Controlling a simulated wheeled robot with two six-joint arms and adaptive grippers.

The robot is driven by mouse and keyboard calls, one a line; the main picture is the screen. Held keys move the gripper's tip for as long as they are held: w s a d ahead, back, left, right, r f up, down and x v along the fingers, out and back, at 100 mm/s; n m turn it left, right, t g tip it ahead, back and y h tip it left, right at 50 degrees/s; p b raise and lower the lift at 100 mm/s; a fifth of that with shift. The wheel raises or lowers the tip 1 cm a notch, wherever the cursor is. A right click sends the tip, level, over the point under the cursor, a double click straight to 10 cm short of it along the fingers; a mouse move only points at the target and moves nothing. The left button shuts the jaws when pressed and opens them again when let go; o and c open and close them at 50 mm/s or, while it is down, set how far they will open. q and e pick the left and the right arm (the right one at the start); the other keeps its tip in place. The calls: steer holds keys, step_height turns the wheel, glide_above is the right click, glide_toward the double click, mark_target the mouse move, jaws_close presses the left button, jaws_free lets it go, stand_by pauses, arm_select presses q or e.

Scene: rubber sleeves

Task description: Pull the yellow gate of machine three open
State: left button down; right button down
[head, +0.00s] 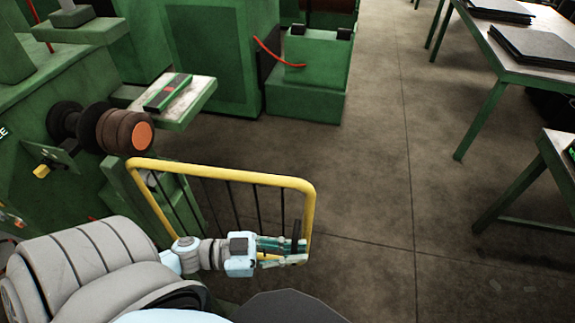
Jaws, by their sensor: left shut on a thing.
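The yellow gate (230,174) is a tubular frame with dark vertical bars. It stands out from the green machine (30,110) on the left and reaches over the floor to the right. My left gripper (298,246) is at the gate's right end, by the upright tube, and is shut on the gate there. The fingers and the wrist cover the gate's lower right part. My right gripper is not in view. No number three can be read on the machine from here.
A spindle with a brown roll (118,130) and a small shelf (170,100) stick out from the machine behind the gate. More green machines stand at the back. Tables with dark sheets (535,48) line the right. The floor (380,150) between is clear.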

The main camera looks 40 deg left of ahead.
arm_select(q)
steer(key=s+d+m+g+h, duration=0.1)
steer(key=s+m+g+h, duration=0.1)
steer(key=s, duration=0.6)
steer(key=shift+s+d+f+m+g, duration=0.2)
steer(key=shift+d+m+g, duration=0.2)
steer(key=shift+g, duration=0.5)
steer(key=c, duration=1.7)
jaws_free()
steer(key=shift+o, duration=0.2)
steer(key=shift+w+d+r, duration=0.1)
steer(key=v, duration=1.2)
